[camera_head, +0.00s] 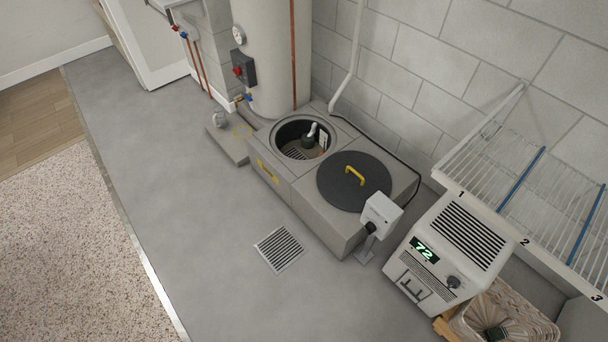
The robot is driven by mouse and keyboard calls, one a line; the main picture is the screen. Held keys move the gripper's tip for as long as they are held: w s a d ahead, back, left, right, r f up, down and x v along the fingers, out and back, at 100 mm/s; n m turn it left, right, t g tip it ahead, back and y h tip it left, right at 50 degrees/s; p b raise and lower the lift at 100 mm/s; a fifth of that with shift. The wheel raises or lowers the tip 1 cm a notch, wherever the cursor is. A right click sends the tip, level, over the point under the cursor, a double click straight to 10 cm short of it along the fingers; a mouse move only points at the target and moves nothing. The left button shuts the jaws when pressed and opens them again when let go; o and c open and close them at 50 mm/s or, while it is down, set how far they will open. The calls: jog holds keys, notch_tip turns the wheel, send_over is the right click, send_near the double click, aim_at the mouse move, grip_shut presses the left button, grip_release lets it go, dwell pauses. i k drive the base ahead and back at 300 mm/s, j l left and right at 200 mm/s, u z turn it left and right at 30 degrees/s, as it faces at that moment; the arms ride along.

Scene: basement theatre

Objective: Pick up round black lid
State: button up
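The round black lid (353,184) lies flat on the right part of a low grey block (322,232), beside an open round pit. It has a yellow handle (355,175) standing up near its middle. Nothing covers the lid in this view, though a small white box stands close to its lower right edge. My gripper is not in view.
The open pit (283,151) holds a dark pump-like thing. A white box on a post (380,213), a dehumidifier (447,257) reading 72 and a wire shelf (545,200) crowd the right. A tank (267,50) stands behind. The grey floor (190,200) at left is clear, with a drain grate (279,249).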

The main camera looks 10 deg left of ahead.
aim_at(346, 180)
jog(key=i+j+u, duration=0.1)
jog(key=i+u, duration=0.35)
jog(key=i+l+u, duration=0.15)
jog(key=i+u, duration=0.35)
jog(key=i+l, duration=0.15)
jog(key=i, duration=0.25)
jog(key=i+l, duration=0.15)
jog(key=i, duration=0.25)
jog(key=i+l+u, duration=0.1)
jog(key=i, duration=0.3)
